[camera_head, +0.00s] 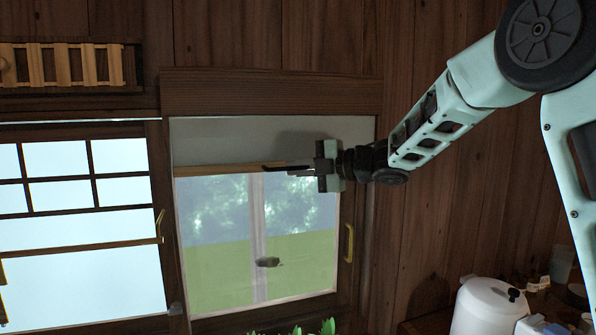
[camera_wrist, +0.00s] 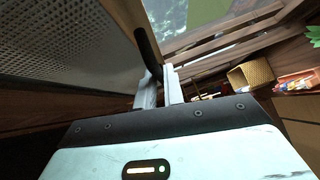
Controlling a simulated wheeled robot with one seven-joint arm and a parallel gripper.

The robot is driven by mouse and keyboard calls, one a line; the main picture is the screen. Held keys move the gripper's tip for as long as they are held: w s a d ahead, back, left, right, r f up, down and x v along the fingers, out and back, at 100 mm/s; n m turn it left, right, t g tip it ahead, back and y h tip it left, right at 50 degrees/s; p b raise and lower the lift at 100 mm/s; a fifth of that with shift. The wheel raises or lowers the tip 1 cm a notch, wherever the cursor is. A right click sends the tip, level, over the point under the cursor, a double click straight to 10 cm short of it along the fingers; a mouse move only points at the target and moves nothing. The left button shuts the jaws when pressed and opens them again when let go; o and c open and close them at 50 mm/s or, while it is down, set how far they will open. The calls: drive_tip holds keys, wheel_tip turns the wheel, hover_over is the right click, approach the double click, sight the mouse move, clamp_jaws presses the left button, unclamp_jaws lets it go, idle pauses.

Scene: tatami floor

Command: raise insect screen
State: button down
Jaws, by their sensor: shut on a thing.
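The insect screen (camera_head: 225,142) is a pale grey panel across the upper part of the right window. A light wooden bar (camera_head: 215,169) runs along its lower edge, and the window is uncovered below it. In the wrist view the screen's mesh (camera_wrist: 65,40) fills the upper left. My gripper (camera_head: 290,168) is at the bar, right of its middle, reaching in from the right. In the wrist view my gripper (camera_wrist: 160,88) is shut on a dark, slim handle (camera_wrist: 147,48) at the screen's edge. The exact contact is partly hidden by the fingers.
A paned window (camera_head: 80,215) stands to the left, and a slatted wooden rack (camera_head: 65,65) hangs above it. A white rounded appliance (camera_head: 487,308) and small items stand at lower right. Green leaves (camera_head: 310,328) show below the window. A woven basket (camera_wrist: 250,74) shows in the wrist view.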

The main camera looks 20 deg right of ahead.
drive_tip(key=shift+r, duration=0.1)
drive_tip(key=c, duration=1.8)
unclamp_jaws()
drive_tip(key=shift+b+v, duration=2.8)
drive_tip(key=shift+v, duration=5.95)
